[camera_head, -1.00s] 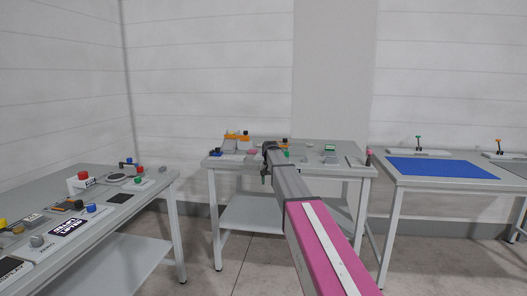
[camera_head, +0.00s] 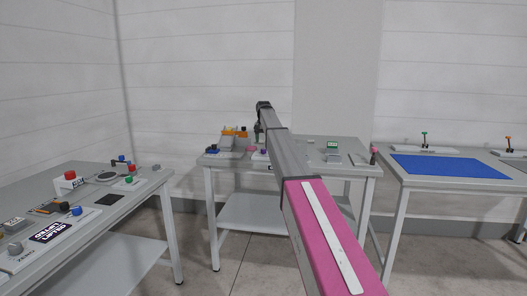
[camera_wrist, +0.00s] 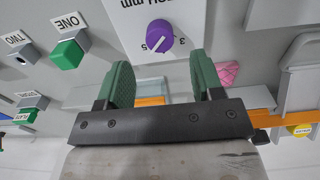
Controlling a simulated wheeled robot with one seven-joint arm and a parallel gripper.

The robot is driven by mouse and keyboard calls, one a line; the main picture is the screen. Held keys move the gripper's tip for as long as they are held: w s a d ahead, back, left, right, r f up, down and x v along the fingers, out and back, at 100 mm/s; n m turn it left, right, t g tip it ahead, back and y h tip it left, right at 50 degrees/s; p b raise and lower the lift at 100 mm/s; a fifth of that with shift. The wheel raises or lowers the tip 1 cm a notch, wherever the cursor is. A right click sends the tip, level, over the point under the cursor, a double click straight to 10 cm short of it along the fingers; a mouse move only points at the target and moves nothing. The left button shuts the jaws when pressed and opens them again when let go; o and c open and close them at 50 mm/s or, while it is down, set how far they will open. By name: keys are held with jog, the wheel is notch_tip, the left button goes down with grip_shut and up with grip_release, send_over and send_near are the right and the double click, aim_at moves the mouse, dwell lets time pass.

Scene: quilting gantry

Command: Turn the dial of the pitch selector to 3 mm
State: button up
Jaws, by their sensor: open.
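The pitch selector's dial is a purple knob (camera_wrist: 159,36) on a white panel (camera_wrist: 130,28) marked "mm" in the wrist view, with the text upside down. A "3" shows at its lower right and another mark at its lower left. A white pointer line on the knob seems to point toward the lower left mark. The knob also shows small in the head view (camera_head: 263,152). My gripper (camera_wrist: 162,68) has two green fingers, spread apart and empty. The knob lies just beyond the fingertips, between their lines, apparently untouched. In the head view my gripper (camera_head: 258,132) is over the middle bench.
A green button (camera_wrist: 67,54) labelled ONE, a grey one labelled TWO and another green one sit left in the wrist view. A pink item (camera_wrist: 228,73) is close to the right finger. An orange bar (camera_wrist: 150,101) runs behind the fingers. The middle bench (camera_head: 325,173) stands against the wall.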

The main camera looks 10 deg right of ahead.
aim_at(264, 152)
notch_tip(264, 152, down, 6)
jog(key=shift+f, duration=0.1)
jog(key=c, duration=0.9)
jog(key=shift+c, duration=0.2)
